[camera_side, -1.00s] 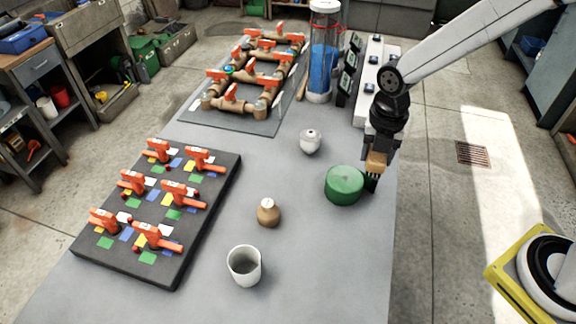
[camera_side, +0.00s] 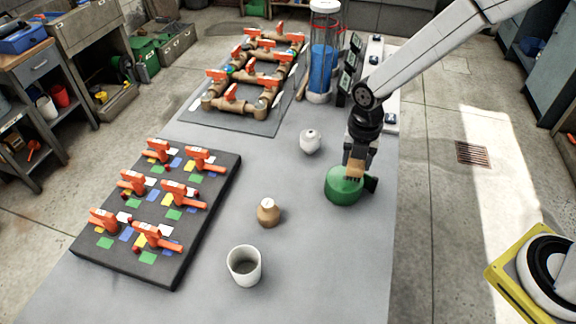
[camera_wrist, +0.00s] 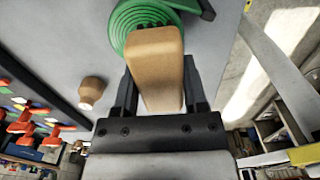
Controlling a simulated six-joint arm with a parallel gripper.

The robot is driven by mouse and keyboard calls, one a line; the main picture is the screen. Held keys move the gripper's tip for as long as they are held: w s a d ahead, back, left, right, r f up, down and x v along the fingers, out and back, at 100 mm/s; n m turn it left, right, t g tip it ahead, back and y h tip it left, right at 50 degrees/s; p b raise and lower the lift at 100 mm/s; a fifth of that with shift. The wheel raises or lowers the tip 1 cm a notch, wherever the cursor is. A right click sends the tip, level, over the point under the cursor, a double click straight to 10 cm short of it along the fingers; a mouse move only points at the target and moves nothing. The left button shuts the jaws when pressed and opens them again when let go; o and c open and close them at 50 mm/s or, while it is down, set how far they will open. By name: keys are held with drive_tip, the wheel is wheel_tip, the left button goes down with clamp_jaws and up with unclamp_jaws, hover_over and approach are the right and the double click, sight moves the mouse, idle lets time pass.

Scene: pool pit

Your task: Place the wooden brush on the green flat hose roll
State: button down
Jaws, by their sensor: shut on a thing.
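The green flat hose roll (camera_side: 343,187) lies on the grey table toward its right edge. It also shows at the top of the wrist view (camera_wrist: 122,24), with its coiled rings visible. My gripper (camera_side: 356,165) is shut on the wooden brush (camera_wrist: 157,65), a tan block with dark bristles at its far end. In the side view the brush (camera_side: 355,169) is over the right part of the roll's top. I cannot tell whether it touches the roll. A dark piece (camera_side: 371,185) sits at the roll's right side.
A white cup (camera_side: 244,266), a brown weight-like jar (camera_side: 268,212) and a small white pot (camera_side: 310,142) stand left of the roll. A valve board (camera_side: 160,210) and pipe rig (camera_side: 250,75) lie farther left and back. A blue-filled cylinder (camera_side: 321,60) stands behind.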

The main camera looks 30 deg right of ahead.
drive_tip(key=shift+f, duration=1.45)
drive_tip(key=shift+f, duration=0.15)
drive_tip(key=shift+c, duration=0.6)
unclamp_jaws()
drive_tip(key=shift+r, duration=6.15)
